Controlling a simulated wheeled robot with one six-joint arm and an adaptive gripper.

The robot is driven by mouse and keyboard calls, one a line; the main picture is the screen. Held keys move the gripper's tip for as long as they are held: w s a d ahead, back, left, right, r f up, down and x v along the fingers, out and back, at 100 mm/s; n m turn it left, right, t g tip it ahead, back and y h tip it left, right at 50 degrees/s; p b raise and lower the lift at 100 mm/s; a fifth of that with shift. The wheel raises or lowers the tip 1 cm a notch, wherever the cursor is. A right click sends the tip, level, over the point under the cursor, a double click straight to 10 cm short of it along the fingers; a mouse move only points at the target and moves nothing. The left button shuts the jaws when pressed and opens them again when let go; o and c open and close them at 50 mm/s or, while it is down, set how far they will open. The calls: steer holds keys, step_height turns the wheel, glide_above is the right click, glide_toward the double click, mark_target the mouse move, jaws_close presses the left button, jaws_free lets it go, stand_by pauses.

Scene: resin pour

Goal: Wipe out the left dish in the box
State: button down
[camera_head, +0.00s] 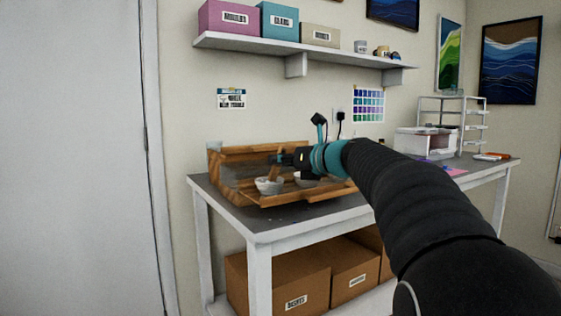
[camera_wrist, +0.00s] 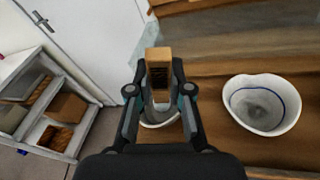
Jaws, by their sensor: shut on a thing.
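The wooden box (camera_head: 300,198) stands on the grey-topped table. Inside it are the left dish (camera_head: 269,185), pale and round, and a second pale dish (camera_head: 304,182), partly hidden by my gripper. My gripper (camera_head: 279,158) is above the dishes, inside the box area. In the wrist view my gripper (camera_wrist: 159,98) is shut on a brown block (camera_wrist: 158,54). Below it a pale dish rim (camera_wrist: 155,124) shows, mostly hidden by the fingers; whether the block touches it I cannot tell. Another white dish (camera_wrist: 262,104) with a blue inner line lies to the right.
A shelf (camera_head: 300,57) with labelled boxes hangs above. A white rack (camera_head: 466,122) and a white container (camera_head: 425,142) stand at the table's right end. Cardboard boxes (camera_head: 290,280) fill the lower shelf. The white door (camera_head: 70,150) is at left.

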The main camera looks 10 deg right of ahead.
steer(key=shift+r, duration=3.55)
steer(key=shift+s+d+r, duration=0.1)
steer(key=shift+s, duration=0.15)
